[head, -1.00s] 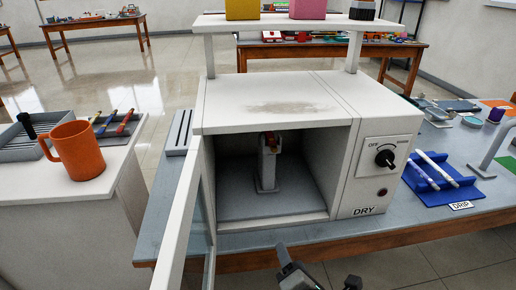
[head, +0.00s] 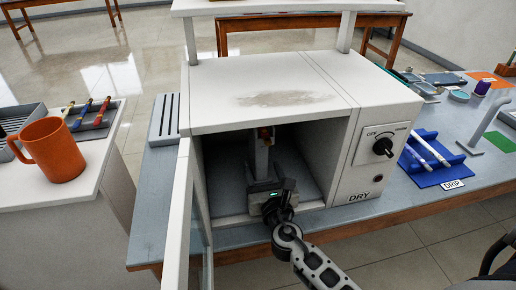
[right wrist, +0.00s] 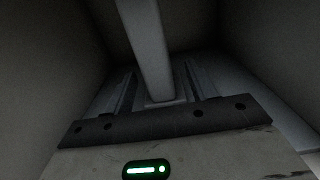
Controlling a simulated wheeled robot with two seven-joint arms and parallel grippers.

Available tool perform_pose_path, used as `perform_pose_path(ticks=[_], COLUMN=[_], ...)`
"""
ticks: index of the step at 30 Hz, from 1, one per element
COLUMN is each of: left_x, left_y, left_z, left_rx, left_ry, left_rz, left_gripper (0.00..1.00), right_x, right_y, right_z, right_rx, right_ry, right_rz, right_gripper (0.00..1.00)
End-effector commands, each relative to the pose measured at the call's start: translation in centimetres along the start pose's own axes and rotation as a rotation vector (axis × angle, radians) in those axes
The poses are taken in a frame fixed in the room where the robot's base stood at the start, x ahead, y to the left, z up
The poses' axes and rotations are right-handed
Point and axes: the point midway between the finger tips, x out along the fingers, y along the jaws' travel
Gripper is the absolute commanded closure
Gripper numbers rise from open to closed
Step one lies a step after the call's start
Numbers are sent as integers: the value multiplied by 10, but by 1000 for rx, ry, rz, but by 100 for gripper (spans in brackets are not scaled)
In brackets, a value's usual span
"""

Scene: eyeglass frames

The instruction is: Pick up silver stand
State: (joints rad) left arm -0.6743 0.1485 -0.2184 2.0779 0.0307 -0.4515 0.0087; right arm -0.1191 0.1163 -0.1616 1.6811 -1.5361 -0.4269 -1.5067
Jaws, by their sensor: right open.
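My left gripper is not in view.
The cabinet (head: 225,110) has side walls and a roof close around my gripper, and its glass door (head: 180,220) stands open at the left. An orange mug (head: 55,150) is on the left counter. A blue rack (head: 432,160) with white sticks is at right.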

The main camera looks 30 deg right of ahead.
Motion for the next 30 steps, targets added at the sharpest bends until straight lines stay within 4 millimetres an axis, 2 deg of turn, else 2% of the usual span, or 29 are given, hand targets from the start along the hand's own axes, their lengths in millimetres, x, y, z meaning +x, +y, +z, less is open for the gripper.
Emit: perform_pose_path(ticks=[4, 12, 21, 23, 27, 30], left_x=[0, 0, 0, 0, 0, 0], left_y=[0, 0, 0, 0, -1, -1], left_z=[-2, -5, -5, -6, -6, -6], left_rx=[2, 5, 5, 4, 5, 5], left_ry=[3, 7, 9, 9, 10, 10], left_rz=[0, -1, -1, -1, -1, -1], left_gripper=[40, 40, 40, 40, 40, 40], right_x=[11, 49, 54, 54, 54, 54], right_y=[1, 2, 3, 3, 3, 3], right_z=[1, 2, 1, 1, 1, 2], right_rx=[2, 1, 2, 2, 2, 2], right_ry=[-1, 0, 1, 1, 1, -1], right_rz=[-1, -1, 0, 0, 0, 0], right_gripper=[44, 44, 44, 58, 96, 97])
